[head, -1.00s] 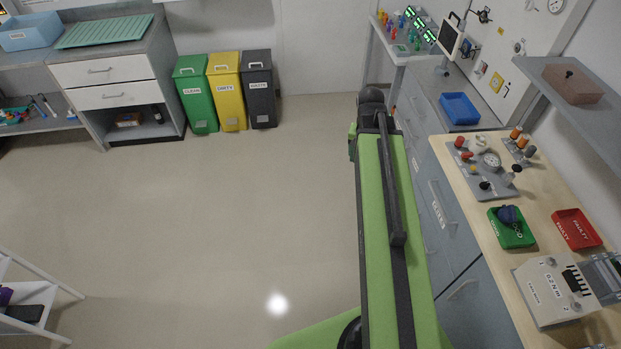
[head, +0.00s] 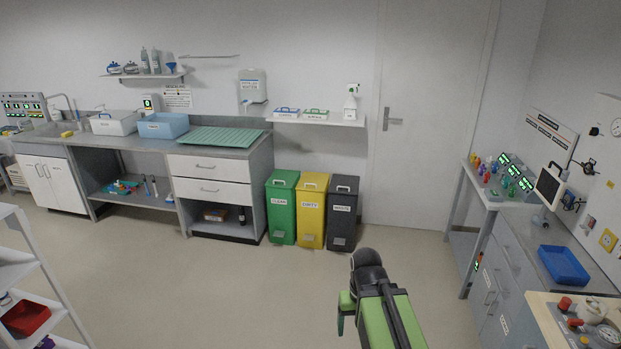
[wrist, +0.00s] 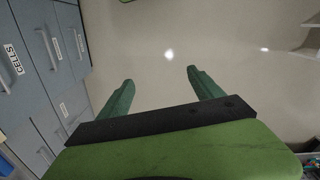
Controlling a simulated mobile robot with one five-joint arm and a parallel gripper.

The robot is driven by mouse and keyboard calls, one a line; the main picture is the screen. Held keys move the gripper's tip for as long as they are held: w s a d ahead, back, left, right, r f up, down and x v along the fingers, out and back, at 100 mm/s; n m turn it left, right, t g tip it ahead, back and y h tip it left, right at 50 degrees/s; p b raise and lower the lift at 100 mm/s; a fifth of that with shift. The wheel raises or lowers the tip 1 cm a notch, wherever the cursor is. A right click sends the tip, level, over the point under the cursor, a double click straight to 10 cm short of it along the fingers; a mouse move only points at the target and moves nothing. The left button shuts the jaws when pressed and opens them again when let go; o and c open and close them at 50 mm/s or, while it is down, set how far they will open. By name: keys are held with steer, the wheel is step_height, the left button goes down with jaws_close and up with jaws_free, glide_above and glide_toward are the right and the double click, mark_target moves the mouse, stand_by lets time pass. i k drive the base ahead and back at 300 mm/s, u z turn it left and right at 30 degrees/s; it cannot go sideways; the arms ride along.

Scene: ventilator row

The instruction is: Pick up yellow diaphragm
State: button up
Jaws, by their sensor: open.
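My gripper (wrist: 153,90) shows in the wrist view with its two green fingers spread apart. Nothing is between them, only bare floor beyond. In the head view my green arm is at the lower middle, and the fingers are mostly hidden behind it. I cannot make out a yellow diaphragm in either view. Small coloured items (head: 122,187) lie on the shelf under the left counter, too small to tell apart.
Green, yellow and dark bins (head: 311,211) stand by the back wall. A sink counter (head: 221,149) runs along the left. A workbench and a blue tray (head: 563,265) are at right. A white shelf rack (head: 30,262) is at near left. The middle floor (head: 190,290) is clear.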

mark_target(594, 305)
steer(key=z, duration=1.7)
steer(key=k, duration=0.65)
steer(key=u, duration=0.35)
steer(key=i, duration=0.8)
steer(key=u, duration=0.7)
steer(key=i, duration=1.75)
steer(key=z, duration=0.45)
